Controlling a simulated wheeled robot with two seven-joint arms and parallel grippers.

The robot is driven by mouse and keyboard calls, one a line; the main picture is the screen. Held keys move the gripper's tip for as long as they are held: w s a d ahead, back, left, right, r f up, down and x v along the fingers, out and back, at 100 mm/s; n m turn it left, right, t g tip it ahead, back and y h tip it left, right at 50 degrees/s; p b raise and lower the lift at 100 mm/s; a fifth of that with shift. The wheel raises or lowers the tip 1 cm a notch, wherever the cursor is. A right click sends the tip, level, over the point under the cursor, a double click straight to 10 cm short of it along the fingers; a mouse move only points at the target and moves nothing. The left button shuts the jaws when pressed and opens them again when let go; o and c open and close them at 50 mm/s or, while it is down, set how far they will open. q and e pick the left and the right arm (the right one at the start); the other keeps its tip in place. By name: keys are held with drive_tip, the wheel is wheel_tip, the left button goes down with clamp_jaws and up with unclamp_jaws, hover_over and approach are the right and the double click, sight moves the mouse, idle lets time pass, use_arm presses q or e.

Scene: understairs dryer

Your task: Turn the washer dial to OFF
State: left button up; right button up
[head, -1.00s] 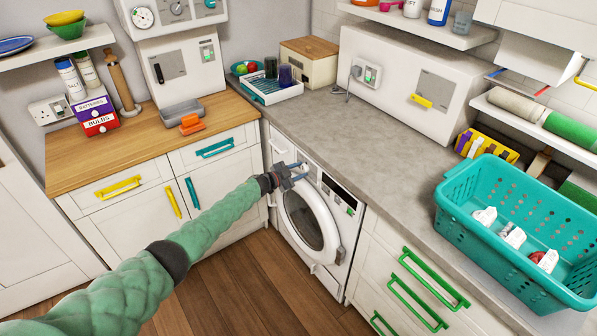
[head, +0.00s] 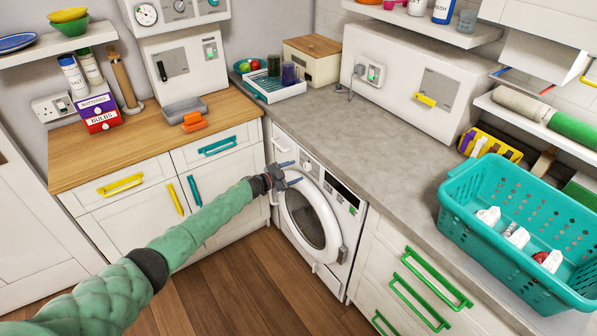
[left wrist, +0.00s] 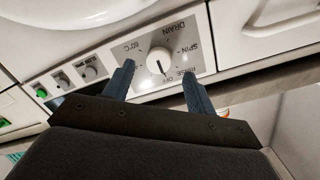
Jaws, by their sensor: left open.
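The washer (head: 318,225) is a white front-loader under the grey counter. Its dial (left wrist: 158,61) is round and white with a dark pointer mark; it is also small in the head view (head: 306,164). The mark points down in the left wrist view, toward the OFF label (left wrist: 170,82). DRAIN, SPIN, RINSE and 60°C stand around the dial. My left gripper (left wrist: 158,68) is open, one blue finger to each side of the dial. In the head view it (head: 293,172) is just in front of the panel, apart from the dial. My right gripper is not in view.
The washer's round door (head: 310,220) is shut, below the dial. Drawers with green handles (head: 425,300) are to the right. A teal basket (head: 480,205) stands on the counter. The wooden floor in front is clear.

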use_arm(q)
drive_tip(key=shift+b+v, duration=0.3)
drive_tip(key=shift+v, duration=1.65)
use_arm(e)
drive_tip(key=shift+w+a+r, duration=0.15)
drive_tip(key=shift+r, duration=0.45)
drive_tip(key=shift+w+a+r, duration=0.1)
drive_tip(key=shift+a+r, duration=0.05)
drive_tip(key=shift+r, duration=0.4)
